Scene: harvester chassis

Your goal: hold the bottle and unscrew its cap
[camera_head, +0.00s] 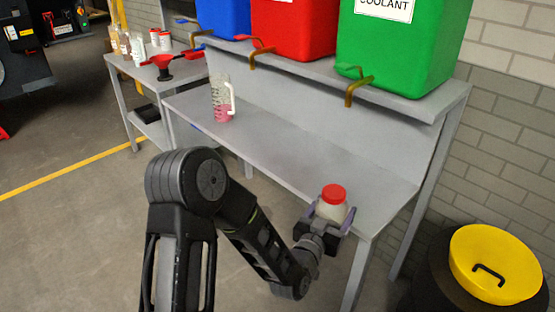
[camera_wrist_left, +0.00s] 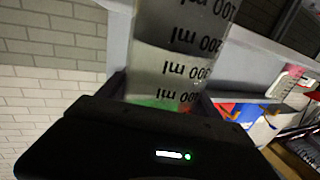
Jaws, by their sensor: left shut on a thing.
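A whitish translucent bottle (camera_head: 330,208) with a red cap (camera_head: 334,192) is near the right front end of the grey bench. My left gripper (camera_head: 329,215) is shut on the bottle body, with a finger on either side, below the cap. The cap is on the bottle and faces up, clear of the fingers. In the left wrist view the bottle (camera_wrist_left: 178,65) stands between the fingers and shows black ml markings. The cap is outside that view. I cannot tell whether the bottle touches the bench. My right gripper is in neither view.
The grey bench (camera_head: 285,150) is mostly clear. A clear measuring jug (camera_head: 221,103) with pink liquid stands on it. Blue, red and green tanks (camera_head: 395,45) with taps stand on the shelf above. A side table (camera_head: 125,68) holds containers and red funnels. A yellow-lidded drum (camera_head: 490,250) is at lower right.

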